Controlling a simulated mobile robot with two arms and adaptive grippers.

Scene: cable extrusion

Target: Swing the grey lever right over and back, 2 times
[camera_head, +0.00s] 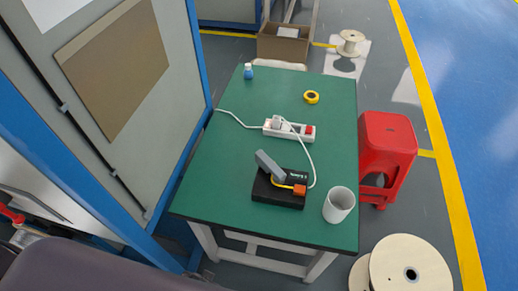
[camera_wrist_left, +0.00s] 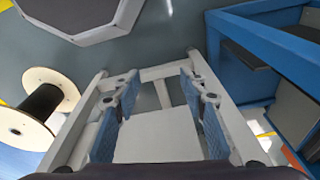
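The grey lever (camera_head: 269,164) sticks up from a black box-shaped device (camera_head: 277,192) on the green table (camera_head: 215,171) and leans up to the left. An orange part (camera_head: 299,190) sits at the device's right side, with a yellow strip running to it. Neither gripper shows in the head view. In the left wrist view my left gripper (camera_wrist_left: 160,118) is open, its two blue-padded fingers wide apart with nothing between them. The lever does not show in that view. My right gripper is in neither view.
A white cup (camera_head: 339,205) stands right of the device. A power strip (camera_head: 289,128) with a white cable, yellow tape (camera_head: 312,97) and a blue-capped bottle (camera_head: 248,72) lie farther back. A red stool (camera_head: 386,150) stands right; a panel (camera_head: 125,100) borders the left.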

